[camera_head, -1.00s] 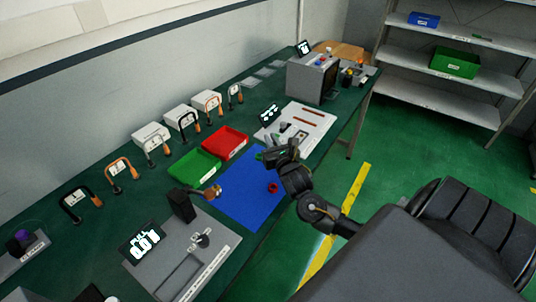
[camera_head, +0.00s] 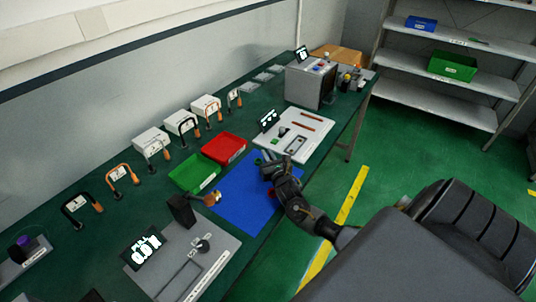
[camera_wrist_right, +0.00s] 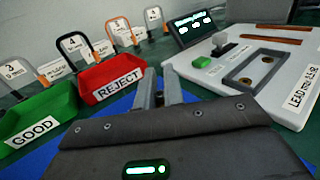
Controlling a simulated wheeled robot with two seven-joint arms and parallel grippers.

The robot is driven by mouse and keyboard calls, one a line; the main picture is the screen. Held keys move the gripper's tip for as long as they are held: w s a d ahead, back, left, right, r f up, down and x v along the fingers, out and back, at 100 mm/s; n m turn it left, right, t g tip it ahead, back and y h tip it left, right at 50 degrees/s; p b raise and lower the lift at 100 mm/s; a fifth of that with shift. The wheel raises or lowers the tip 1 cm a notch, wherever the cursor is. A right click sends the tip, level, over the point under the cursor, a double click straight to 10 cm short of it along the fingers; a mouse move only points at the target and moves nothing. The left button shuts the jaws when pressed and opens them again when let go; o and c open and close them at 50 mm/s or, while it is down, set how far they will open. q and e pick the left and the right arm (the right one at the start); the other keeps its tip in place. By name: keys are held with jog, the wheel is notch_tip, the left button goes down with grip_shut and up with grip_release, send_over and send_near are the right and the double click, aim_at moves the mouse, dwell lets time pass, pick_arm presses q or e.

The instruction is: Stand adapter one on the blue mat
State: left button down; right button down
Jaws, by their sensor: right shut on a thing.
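The blue mat (camera_head: 240,203) lies on the green table in the head view, and its edge also shows in the right wrist view (camera_wrist_right: 112,106). My right gripper (camera_head: 268,160) is over the far right part of the mat, its fingers pointing toward the red tray. In the right wrist view its two grey fingers (camera_wrist_right: 159,90) stand a small gap apart. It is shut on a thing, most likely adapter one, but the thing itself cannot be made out. The height above the mat is unclear. My left gripper is not in view.
Behind the mat are a red REJECT tray (camera_head: 224,148) and a green GOOD tray (camera_head: 195,172). A black block with a copper-coloured part (camera_head: 212,197) stands at the mat's left. A white fixture board (camera_head: 300,135) lies to the right. Several numbered cable stands line the wall.

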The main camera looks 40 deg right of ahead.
jog(key=shift+f, duration=0.1)
jog(key=c, duration=1.5)
grip_release()
jog(key=shift+s, duration=0.1)
jog(key=b+v, duration=0.1)
jog(key=v, duration=1)
jog(key=shift+s+a, duration=0.1)
jog(key=shift+s, duration=0.3)
